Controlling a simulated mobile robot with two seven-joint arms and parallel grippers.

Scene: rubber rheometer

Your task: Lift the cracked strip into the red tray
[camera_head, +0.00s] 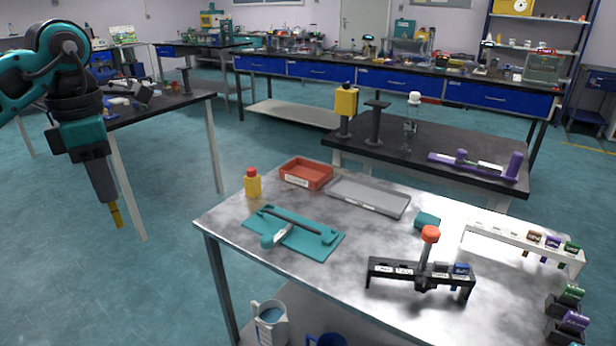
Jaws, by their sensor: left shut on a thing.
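The red tray (306,174) with a white label sits at the back left of the metal table and looks empty. A teal flat fixture (318,246) lies in front of it, with a dark narrow bar (292,221) across it. I cannot tell whether that bar is a strip, and no crack is visible. My left gripper (117,216) hangs pointing down, left of the table and apart from it. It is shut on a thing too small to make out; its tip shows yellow. My right gripper is out of view.
A yellow bottle with a red cap (252,184) stands left of the red tray. A grey tray (368,195) lies to its right. A black rack (420,274) and a white rack (522,243) stand further right. The table's front left is bare.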

